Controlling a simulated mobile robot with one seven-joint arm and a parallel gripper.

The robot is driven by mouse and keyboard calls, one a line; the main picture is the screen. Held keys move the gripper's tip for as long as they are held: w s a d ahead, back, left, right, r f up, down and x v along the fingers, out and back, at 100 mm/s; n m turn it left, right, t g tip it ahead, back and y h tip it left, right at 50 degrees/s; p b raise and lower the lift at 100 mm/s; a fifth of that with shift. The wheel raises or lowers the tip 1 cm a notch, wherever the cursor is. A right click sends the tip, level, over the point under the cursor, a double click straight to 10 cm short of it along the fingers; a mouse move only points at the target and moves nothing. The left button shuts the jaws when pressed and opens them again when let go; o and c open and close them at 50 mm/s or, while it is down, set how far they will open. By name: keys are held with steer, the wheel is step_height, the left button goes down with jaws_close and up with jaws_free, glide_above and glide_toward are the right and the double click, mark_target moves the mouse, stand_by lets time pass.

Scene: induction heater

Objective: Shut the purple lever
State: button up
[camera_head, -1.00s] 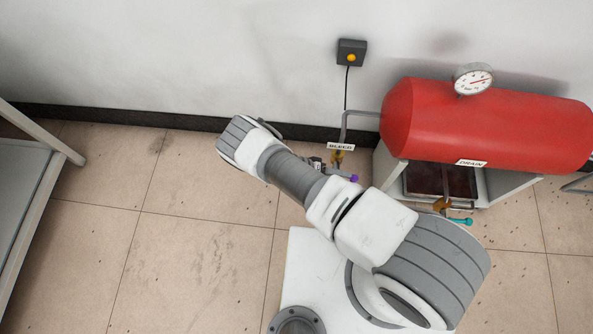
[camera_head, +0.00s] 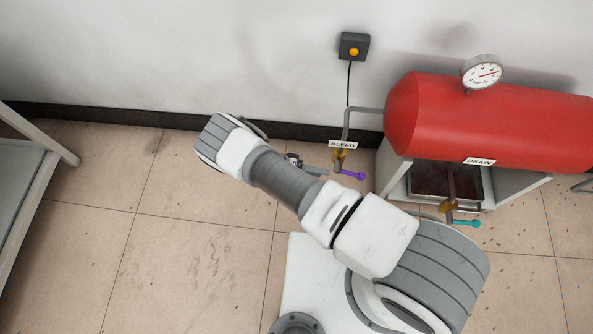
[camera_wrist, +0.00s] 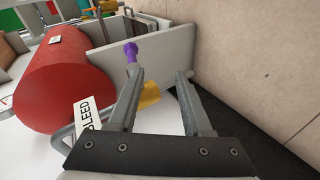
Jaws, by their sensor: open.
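The purple lever (camera_head: 352,175) sticks out to the right from the brass BLEED valve (camera_head: 338,157), below the end of a grey pipe. In the wrist view the purple lever (camera_wrist: 131,53) shows just beyond the left fingertip, which hides part of it. The yellow valve body (camera_wrist: 150,95) shows between my fingers. My gripper (camera_wrist: 160,73) is open, with nothing held between its fingers. In the head view its fingers (camera_head: 314,170) point right toward the valve, just left of the lever. I cannot tell whether a finger touches the lever.
The red tank (camera_head: 480,120) with a gauge (camera_head: 482,72) stands to the right. Below it is a DRAIN valve with a teal lever (camera_head: 467,223). A wall box (camera_head: 354,47) with a yellow button is above. A grey table (camera_head: 30,170) is at far left; the floor between is clear.

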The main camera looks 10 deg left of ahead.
steer(key=a+b, duration=0.1)
steer(key=a, duration=0.5)
steer(key=shift+a, duration=0.35)
stand_by(0.6)
